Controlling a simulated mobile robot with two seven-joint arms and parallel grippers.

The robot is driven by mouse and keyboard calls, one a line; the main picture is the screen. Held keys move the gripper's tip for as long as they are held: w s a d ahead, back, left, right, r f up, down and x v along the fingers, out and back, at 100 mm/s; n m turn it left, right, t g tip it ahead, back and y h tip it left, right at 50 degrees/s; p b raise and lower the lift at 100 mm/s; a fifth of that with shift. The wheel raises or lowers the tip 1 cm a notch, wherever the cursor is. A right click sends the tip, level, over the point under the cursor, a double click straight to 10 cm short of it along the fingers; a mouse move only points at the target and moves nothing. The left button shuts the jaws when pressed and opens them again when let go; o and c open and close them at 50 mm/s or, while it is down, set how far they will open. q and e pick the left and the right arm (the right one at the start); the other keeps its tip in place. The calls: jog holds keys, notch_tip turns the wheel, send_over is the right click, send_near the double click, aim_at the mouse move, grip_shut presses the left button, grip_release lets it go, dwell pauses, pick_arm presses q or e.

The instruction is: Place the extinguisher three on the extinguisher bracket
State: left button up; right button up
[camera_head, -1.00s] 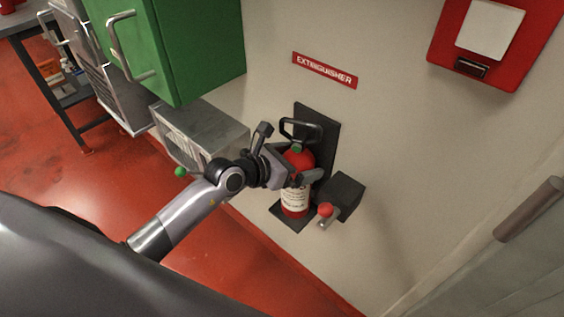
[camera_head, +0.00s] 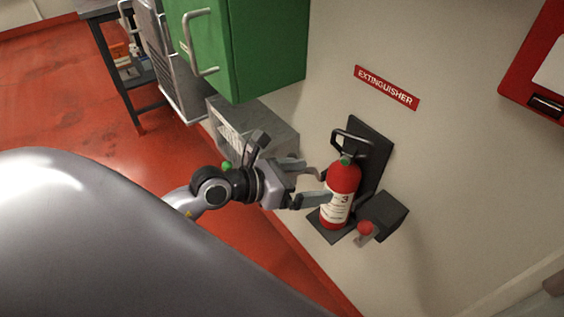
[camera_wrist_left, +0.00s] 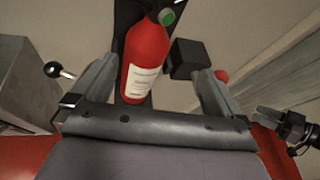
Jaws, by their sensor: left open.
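The red extinguisher three (camera_head: 342,181), with a white label marked 3, stands upright on the base plate of the black extinguisher bracket (camera_head: 375,150) on the wall. It also shows in the left wrist view (camera_wrist_left: 146,62), beyond my fingers. My left gripper (camera_head: 324,187) is open, just left of the extinguisher in the head view. Its fingers (camera_wrist_left: 160,82) are spread wide in the left wrist view, with the lower part of the extinguisher between or just beyond them; contact cannot be made out. At the right edge of the left wrist view is a gripper-like dark part I cannot identify.
A black box (camera_head: 384,214) with a red-tipped lever (camera_head: 365,228) sits right of the extinguisher. A red EXTINGUISHER sign (camera_head: 387,87) is above. A green cabinet (camera_head: 250,50) and a grey metal box (camera_head: 252,130) stand left. Red floor is open at far left.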

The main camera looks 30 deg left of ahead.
pick_arm(q)
jog(key=s+f+m+y, duration=0.2)
jog(key=s+f+m, duration=0.2)
jog(key=m, duration=0.7)
jog(key=s+f+m+y, duration=0.1)
jog(key=s+f+m, duration=0.4)
jog(key=m, duration=0.6)
jog(key=s+f+m+g+y, duration=0.1)
jog(key=s+f+m+y, duration=0.1)
jog(key=s+f+m, duration=0.3)
notch_tip(320, 180, down, 4)
jog(key=m, duration=0.6)
jog(key=shift+s+r+y, duration=0.15)
jog(key=shift+s+y, duration=0.1)
jog(key=shift+y, duration=0.05)
jog(key=shift+r, duration=0.1)
